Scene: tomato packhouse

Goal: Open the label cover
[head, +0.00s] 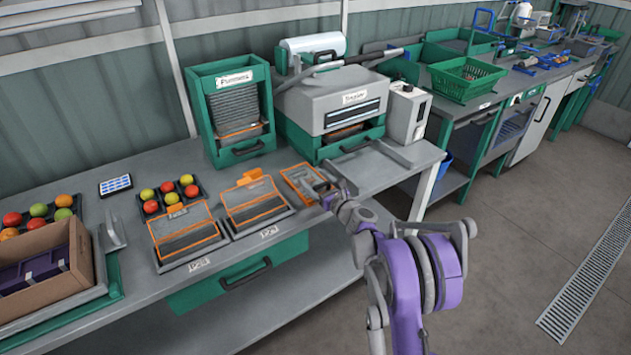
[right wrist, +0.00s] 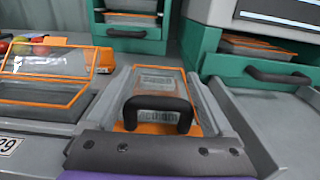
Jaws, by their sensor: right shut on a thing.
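The label cover (head: 299,178) is a clear flap with an orange frame, on the rightmost of three small trays along the bench front. In the right wrist view the cover (right wrist: 150,72) looks nearly flat, with barcode labels showing under it; I cannot tell whether it is slightly lifted. My right gripper (head: 325,191) is at its front edge, shut on it. My left gripper is not in view.
Two other orange-framed trays, the left one (head: 188,262) and the middle one (head: 262,226), stand to the left. The green punnet dispenser (head: 205,72) and the grey sealer (head: 315,98) stand behind. Bare bench (head: 385,168) lies to the right.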

